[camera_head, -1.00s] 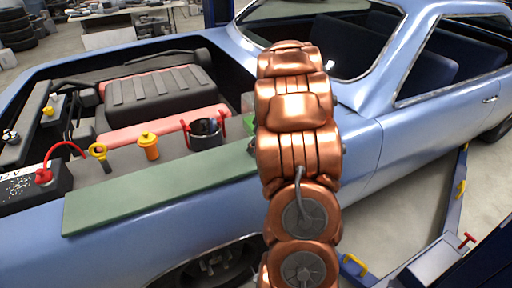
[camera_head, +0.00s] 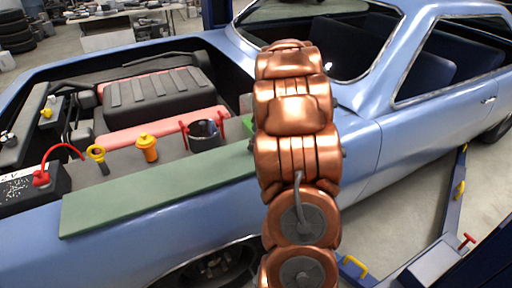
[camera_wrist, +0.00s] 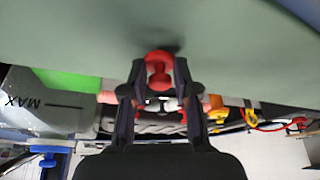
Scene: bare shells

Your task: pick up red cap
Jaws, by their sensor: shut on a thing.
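The red cap (camera_wrist: 158,62) shows in the wrist view between the two fingertips of my gripper (camera_wrist: 159,75). The fingers are shut on it, one on each side. It has a round head and a narrower middle. Its head is close to the green mat (camera_wrist: 240,35), with a dark shadow beside it; I cannot tell whether they touch. In the head view my copper-coloured arm hides the gripper and the cap.
The green mat (camera_head: 150,192) lies along the blue car's fender (camera_head: 120,255). On the engine bay's edge stand a yellow cap (camera_head: 148,147), a yellow ring-topped stick (camera_head: 97,155) and a dark cup (camera_head: 205,137). A grey MAX-marked reservoir (camera_wrist: 45,95) is in the wrist view.

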